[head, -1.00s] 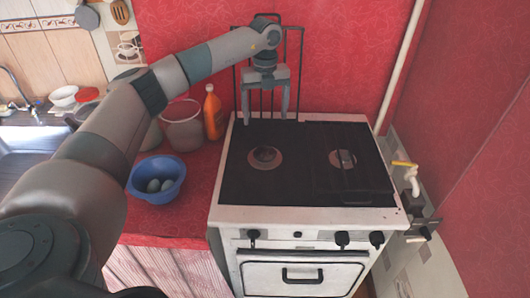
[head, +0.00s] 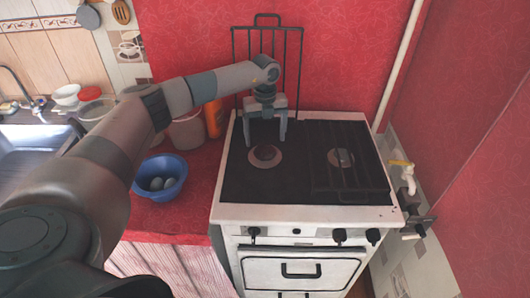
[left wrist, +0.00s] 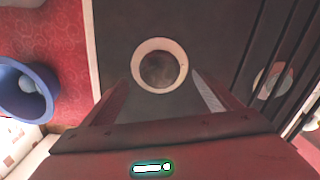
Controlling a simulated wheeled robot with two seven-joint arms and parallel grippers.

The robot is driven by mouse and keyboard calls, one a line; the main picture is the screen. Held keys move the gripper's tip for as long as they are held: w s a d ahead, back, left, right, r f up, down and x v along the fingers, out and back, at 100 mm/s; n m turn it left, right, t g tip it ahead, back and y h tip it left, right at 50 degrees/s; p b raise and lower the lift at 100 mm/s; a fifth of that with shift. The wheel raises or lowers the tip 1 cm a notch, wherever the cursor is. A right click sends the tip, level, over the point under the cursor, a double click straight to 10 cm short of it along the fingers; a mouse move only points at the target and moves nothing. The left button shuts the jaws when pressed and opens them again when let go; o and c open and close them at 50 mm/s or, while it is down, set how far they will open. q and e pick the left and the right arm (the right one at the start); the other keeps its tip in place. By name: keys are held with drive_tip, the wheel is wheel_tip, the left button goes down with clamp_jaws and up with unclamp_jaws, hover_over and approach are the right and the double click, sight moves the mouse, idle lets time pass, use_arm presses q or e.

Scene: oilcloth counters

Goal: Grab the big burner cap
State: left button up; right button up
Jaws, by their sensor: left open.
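The dark, round big burner cap (head: 265,153) sits within a pale ring on the left half of the black stove top (head: 240,185). It also shows near the top middle of the left wrist view (left wrist: 159,69). My left gripper (head: 266,143) is open and empty, pointing down over the stove just behind the cap in the head view. In the left wrist view its two fingers (left wrist: 160,80) stand apart, either side of the cap's lower edge. I cannot tell how high the fingertips are above the stove. My right gripper is not in view.
A second burner (head: 340,157) lies under a black grate (head: 352,178) on the right half. Another grate (head: 292,75) stands upright at the back wall. A blue bowl with eggs (head: 160,176), a grey pot (head: 188,132) and an orange bottle (head: 212,115) stand left of the stove.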

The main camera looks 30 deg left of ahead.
sight(265, 151)
use_arm(q)
drive_tip(key=shift+s+f+p, duration=0.1)
drive_tip(key=shift+f+p, duration=0.35)
wheel_tip(265, 151, down, 3)
drive_tip(key=shift+p, duration=0.85)
drive_tip(key=shift+f, duration=0.65)
drive_tip(key=c, duration=1.1)
